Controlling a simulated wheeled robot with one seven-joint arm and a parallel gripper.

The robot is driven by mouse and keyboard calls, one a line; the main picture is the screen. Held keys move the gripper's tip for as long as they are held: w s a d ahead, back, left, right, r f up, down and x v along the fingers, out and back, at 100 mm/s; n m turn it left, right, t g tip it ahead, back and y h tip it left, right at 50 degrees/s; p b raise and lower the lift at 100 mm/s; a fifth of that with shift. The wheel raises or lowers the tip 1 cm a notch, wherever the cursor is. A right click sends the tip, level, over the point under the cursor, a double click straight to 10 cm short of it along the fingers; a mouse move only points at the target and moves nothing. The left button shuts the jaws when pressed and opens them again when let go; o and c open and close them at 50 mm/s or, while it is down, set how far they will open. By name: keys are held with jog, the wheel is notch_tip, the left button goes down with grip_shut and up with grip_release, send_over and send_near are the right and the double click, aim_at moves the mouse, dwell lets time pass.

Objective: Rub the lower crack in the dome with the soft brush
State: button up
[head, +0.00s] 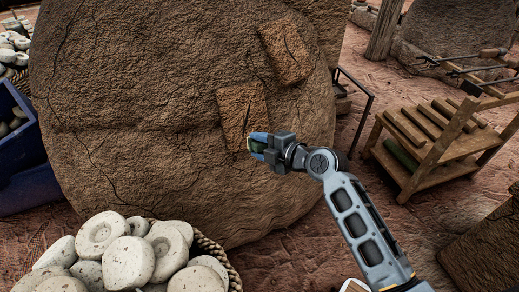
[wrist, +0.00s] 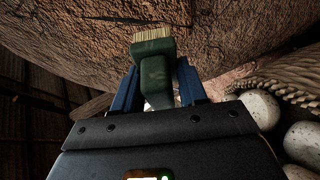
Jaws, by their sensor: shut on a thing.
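The big brown mud dome (head: 150,130) fills the middle of the head view. Two lighter rectangular patches lie on it, each with a dark crack: an upper patch (head: 286,52) and a lower patch (head: 238,105). My gripper (head: 258,146) is at the bottom right of the lower patch. In the wrist view its blue fingers (wrist: 158,88) are shut on the soft brush (wrist: 154,75), which has a green handle and pale bristles (wrist: 153,36). The bristles point at the dome wall (wrist: 215,30). They look close to it; I cannot tell if they touch.
A basket of pale round stones (head: 125,250) stands at the front left, with a blue crate (head: 25,160) behind it. A wooden rack (head: 440,140) with slats stands at the right.

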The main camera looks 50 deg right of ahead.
jog(key=shift+w+d+f+b, duration=0.3)
jog(key=shift+w+d+f, duration=0.1)
jog(key=shift+w, duration=0.35)
jog(key=shift+w+d+f+b, duration=0.25)
jog(key=shift+w+d+f, duration=0.2)
jog(key=shift+w, duration=0.3)
jog(key=shift+w+d+f+b, duration=0.3)
jog(key=shift+w+d+f, duration=0.1)
jog(key=shift+w, duration=0.35)
jog(key=shift+r, duration=0.1)
jog(key=shift+w+d+f+b, duration=0.2)
jog(key=shift+w+f+b, duration=0.05)
jog(key=shift+w+b, duration=0.2)
jog(key=shift+w+d+f+b, duration=0.2)
jog(key=shift+w+b, duration=0.1)
jog(key=shift+b, duration=0.15)
jog(key=s+d+b, duration=0.2)
jog(key=d, duration=0.1)
jog(key=shift+d+b, duration=0.2)
jog(key=shift+b, duration=0.1)
jog(key=shift+b, duration=0.4)
jog(key=shift+w+a, duration=0.6)
jog(key=shift+a, duration=0.3)
jog(key=shift+w+a, duration=0.55)
jog(key=shift+a, duration=0.35)
jog(key=shift+c, duration=0.4)
